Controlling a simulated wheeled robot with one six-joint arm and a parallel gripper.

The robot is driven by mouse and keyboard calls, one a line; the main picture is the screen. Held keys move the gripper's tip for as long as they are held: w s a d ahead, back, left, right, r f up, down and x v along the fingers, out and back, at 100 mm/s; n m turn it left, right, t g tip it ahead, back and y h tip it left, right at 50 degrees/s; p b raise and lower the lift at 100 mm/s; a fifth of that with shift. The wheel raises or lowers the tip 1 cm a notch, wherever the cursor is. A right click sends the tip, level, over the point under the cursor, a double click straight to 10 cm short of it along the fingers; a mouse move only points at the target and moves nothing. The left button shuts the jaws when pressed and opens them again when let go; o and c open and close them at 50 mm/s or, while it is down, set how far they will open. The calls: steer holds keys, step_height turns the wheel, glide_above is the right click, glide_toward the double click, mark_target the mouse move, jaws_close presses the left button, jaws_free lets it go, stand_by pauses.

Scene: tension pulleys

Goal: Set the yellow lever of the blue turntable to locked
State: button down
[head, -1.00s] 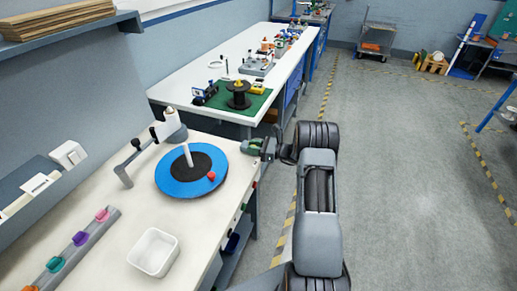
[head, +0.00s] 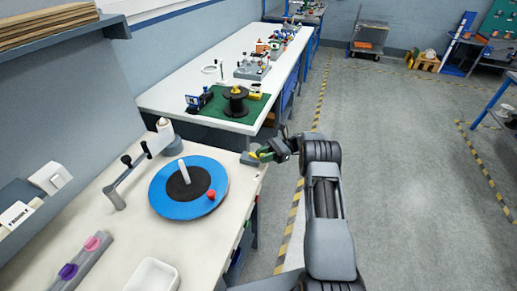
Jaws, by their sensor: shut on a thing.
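The blue turntable (head: 162,200) lies on the near white bench, with a black centre, an upright white pin (head: 183,172) and a red knob (head: 211,194) near its right edge. A small grey block (head: 249,159) stands at the bench edge, right of the turntable. A small yellow piece (head: 254,155), apparently the lever, shows at this block. My gripper (head: 264,153) is at the block, coming in from the right, with its jaws closed around a small part there. The jaws hide most of the lever, so its exact position is hard to tell.
A white bin (head: 151,277) and a rack with coloured pieces (head: 80,258) are nearer. A second bench (head: 200,95) with a green mat stands behind. Open floor lies right.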

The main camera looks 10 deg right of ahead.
steer(key=shift+w+n+g+p, duration=0.1)
steer(key=shift+n+g+p, duration=0.2)
steer(key=shift+g+p, duration=0.25)
steer(key=c, duration=0.9)
jaws_free()
steer(key=shift+r, duration=0.1)
step_height(320, 180, up, 3)
steer(key=p, duration=0.3)
steer(key=shift+r, duration=0.1)
steer(key=s+r+b, duration=0.2)
steer(key=s+r, duration=0.7)
steer(key=s, duration=0.5)
steer(key=shift+a+r+b, duration=0.15)
steer(key=shift+r+b, duration=0.15)
steer(key=shift+b, duration=0.05)
steer(key=shift+c, duration=0.2)
